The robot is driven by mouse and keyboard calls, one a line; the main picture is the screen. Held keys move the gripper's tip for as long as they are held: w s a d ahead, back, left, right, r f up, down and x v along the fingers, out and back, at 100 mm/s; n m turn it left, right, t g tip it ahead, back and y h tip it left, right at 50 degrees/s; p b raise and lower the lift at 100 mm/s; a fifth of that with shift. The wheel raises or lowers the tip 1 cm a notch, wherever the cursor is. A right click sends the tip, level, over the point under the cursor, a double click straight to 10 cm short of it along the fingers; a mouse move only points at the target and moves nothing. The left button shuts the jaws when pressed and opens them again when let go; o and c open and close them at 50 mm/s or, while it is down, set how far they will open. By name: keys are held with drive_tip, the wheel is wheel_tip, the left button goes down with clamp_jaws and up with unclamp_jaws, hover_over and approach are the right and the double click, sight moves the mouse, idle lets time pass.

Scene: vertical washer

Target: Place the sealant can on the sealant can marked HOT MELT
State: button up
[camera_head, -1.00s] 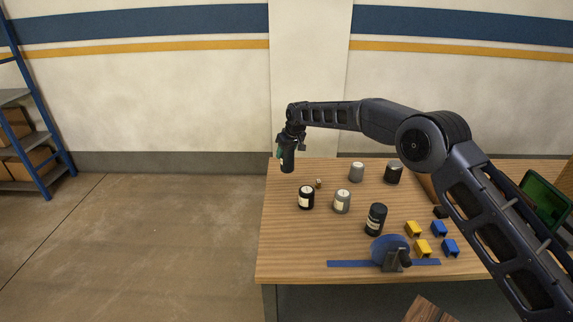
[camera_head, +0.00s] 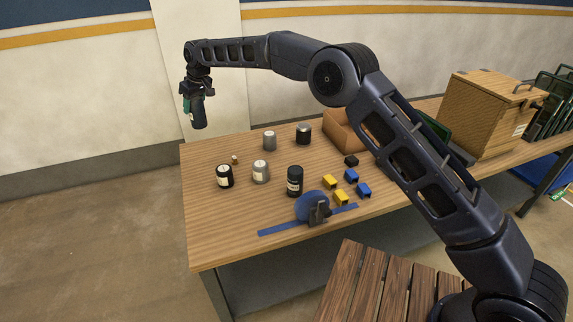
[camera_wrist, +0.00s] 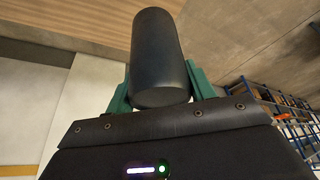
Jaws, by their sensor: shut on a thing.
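A black sealant can (camera_head: 198,117) is held upright, slightly tilted, in my gripper (camera_head: 193,101), above the table's back left corner. In the wrist view the green fingers of my gripper (camera_wrist: 161,86) press on both sides of the dark can (camera_wrist: 158,45). On the table stand a black can with a white label (camera_head: 224,177), a grey can with a pale label (camera_head: 261,172), a taller black can (camera_head: 294,182), a grey can (camera_head: 269,141) and a dark can with a grey top (camera_head: 303,133). The lettering is too small to read, so I cannot tell which is marked HOT MELT.
The wooden table (camera_head: 208,225) also bears a small brown item (camera_head: 235,160), yellow blocks (camera_head: 330,181), blue blocks (camera_head: 364,190) and a blue tape dispenser (camera_head: 309,206). A brown box (camera_head: 349,128) and a wooden crate (camera_head: 487,115) stand right. The table's left part is clear.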

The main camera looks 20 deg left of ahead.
drive_tip(key=w+d+r, duration=0.4)
drive_tip(key=d+r, duration=0.2)
drive_tip(key=d, duration=0.4)
drive_tip(key=s+d+r+n, duration=0.1)
drive_tip(key=d+r, duration=0.1)
drive_tip(key=d, duration=1.2)
drive_tip(key=s+d+r, duration=0.1)
drive_tip(key=d+r, duration=0.1)
drive_tip(key=d, duration=1.3)
drive_tip(key=f, duration=1.9)
drive_tip(key=shift+w+a+f, duration=0.1)
drive_tip(key=shift+w+f, duration=0.15)
drive_tip(key=shift+f, duration=0.15)
drive_tip(key=shift+f, duration=0.1)
drive_tip(key=o, duration=1.4)
drive_tip(key=v, duration=1.2)
drive_tip(key=shift+w, duration=0.2)
